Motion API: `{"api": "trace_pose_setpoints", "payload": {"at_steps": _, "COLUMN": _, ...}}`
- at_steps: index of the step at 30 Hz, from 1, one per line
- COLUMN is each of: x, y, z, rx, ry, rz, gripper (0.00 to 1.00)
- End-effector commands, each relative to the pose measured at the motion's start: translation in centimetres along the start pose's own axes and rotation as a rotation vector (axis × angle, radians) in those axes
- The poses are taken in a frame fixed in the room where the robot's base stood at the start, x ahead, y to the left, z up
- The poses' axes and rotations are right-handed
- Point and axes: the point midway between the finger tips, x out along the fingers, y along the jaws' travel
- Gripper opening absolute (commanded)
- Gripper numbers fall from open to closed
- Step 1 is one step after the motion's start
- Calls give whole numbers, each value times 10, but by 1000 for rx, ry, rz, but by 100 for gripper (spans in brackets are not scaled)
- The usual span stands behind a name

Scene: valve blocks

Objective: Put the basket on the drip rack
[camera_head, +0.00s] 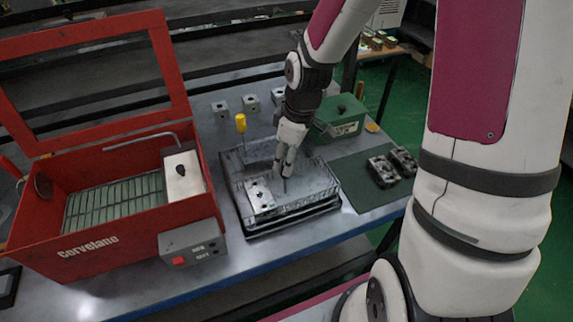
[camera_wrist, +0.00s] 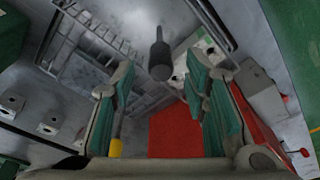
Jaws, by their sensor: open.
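The basket (camera_head: 325,183) is a shallow wire tray on a dark black-rimmed base (camera_head: 290,222) in the middle of the bench. A pale block with dark holes (camera_head: 262,194) lies in its left part. A thin upright post with a dark grip (camera_wrist: 160,60) stands in the basket. My gripper (camera_head: 287,168) points down over the basket at this post. In the wrist view its green-padded fingers (camera_wrist: 157,80) are apart, with the dark grip in line between them. I cannot tell whether they touch it. I cannot tell for certain which part is the drip rack.
A red open-lidded machine (camera_head: 110,255) with a slatted bed (camera_head: 115,203) stands left. A yellow-handled tool (camera_head: 240,123) stands behind the basket. Right are a green box (camera_head: 342,122) and a green mat (camera_head: 360,190) with dark blocks (camera_head: 382,171). Small grey blocks (camera_head: 250,102) stand at the back.

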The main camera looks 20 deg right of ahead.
Motion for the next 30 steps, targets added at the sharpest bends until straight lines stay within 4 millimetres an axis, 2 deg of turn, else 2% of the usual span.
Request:
{"api": "trace_pose_setpoints", "payload": {"at_steps": 1, "x": -14, "y": 1, "z": 0, "rx": 2, "ry": 3, "rz": 5, "gripper": 41}}
{"api": "trace_pose_setpoints", "payload": {"at_steps": 3, "x": -28, "y": 1, "z": 0, "rx": 2, "ry": 3, "rz": 6, "gripper": 41}}
{"api": "trace_pose_setpoints", "payload": {"at_steps": 9, "x": -63, "y": 0, "z": 0, "rx": 0, "ry": 2, "rz": 4, "gripper": 41}}
{"api": "trace_pose_setpoints", "payload": {"at_steps": 19, "x": -95, "y": -5, "z": 1, "rx": 24, "ry": -5, "rz": 26, "gripper": 41}}
{"api": "trace_pose_setpoints", "payload": {"at_steps": 23, "x": -126, "y": -18, "z": 8, "rx": 101, "ry": -12, "rz": 89, "gripper": 41}}
{"api": "trace_pose_setpoints", "payload": {"at_steps": 30, "x": -196, "y": -58, "z": 30, "rx": 321, "ry": 40, "rz": 219, "gripper": 41}}
